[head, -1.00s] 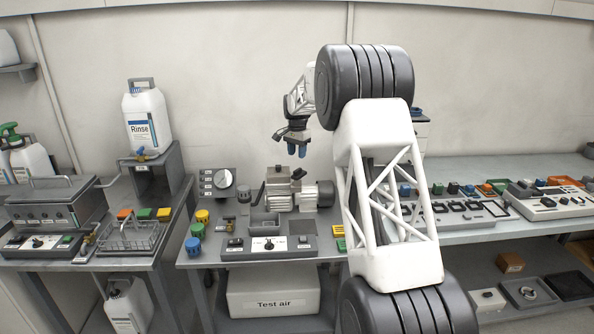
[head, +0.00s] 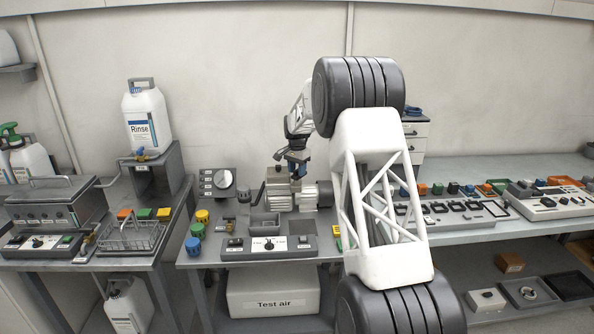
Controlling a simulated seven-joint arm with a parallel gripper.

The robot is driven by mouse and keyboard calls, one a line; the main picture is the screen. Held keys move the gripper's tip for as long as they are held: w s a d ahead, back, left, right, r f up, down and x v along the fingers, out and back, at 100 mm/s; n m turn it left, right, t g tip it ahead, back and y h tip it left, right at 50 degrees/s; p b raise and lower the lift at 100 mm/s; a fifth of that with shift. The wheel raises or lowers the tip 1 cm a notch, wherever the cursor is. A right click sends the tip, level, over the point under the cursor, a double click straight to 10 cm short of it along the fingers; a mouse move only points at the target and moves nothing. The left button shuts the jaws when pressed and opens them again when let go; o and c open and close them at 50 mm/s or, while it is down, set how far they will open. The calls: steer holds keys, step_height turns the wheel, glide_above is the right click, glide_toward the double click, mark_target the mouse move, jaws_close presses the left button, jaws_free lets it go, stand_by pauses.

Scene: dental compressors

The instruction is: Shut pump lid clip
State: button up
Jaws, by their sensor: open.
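The pump (head: 279,190) is a grey metal unit with a ribbed motor (head: 315,195) on its right, on the middle bench. My gripper (head: 297,172) is open and low over the top right of the pump, near its lid. Its fingertips are small and partly merge with the pump's top, so I cannot tell whether they touch it. The lid clip is too small to make out here. My arm stands in front of the bench to the right of the pump.
A control panel (head: 268,245) and a small grey tray (head: 264,224) sit in front of the pump. Yellow, green and blue knobs (head: 197,230) stand at the left, with a gauge box (head: 217,183) behind.

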steer(key=shift+f, duration=0.1)
steer(key=shift+c, duration=0.4)
jaws_close()
